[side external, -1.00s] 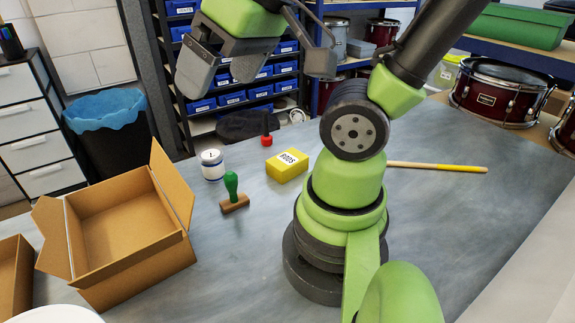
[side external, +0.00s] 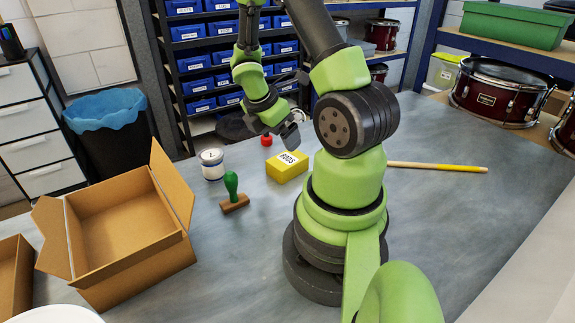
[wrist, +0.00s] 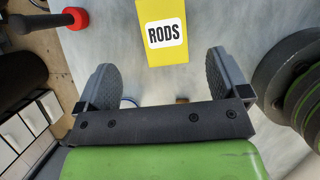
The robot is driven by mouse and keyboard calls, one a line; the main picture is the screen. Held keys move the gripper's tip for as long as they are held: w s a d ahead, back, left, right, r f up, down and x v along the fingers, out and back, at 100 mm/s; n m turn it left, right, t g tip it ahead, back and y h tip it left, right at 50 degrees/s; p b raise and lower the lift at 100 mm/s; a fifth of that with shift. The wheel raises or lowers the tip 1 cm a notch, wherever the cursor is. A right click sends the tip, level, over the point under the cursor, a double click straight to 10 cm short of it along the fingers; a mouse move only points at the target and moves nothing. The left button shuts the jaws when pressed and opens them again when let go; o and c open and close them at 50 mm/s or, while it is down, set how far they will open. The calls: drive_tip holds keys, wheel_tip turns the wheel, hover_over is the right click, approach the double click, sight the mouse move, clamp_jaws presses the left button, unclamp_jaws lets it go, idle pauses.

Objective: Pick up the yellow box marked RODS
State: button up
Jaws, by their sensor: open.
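The yellow box marked RODS (side external: 279,170) lies on the grey bench, just left of my arm's base. It also shows in the wrist view, the box (wrist: 163,55) with its white label facing the camera, at the top middle beyond the fingers. My gripper (side external: 291,134) is just above and beyond the box in the side view. In the wrist view my gripper (wrist: 166,80) is open, one finger to each side of the near end of the box, with gaps on both sides. I cannot tell its exact height over the box.
A red-headed thing (side external: 266,140) stands behind the box. A white jar (side external: 212,164) and a green-handled stamp (side external: 233,194) are to its left. An open cardboard box (side external: 183,245) stands further left. A yellow-tipped stick (side external: 435,166) lies right of my base.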

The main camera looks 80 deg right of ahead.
sight(287, 159)
drive_tip(key=shift+a+x, duration=0.2)
drive_tip(key=shift+x, duration=2)
drive_tip(key=shift+a+x, duration=0.15)
drive_tip(key=shift+x, duration=2.05)
drive_tip(key=shift+f, duration=0.35)
drive_tip(key=c, duration=1.1)
drive_tip(key=shift+r, duration=0.1)
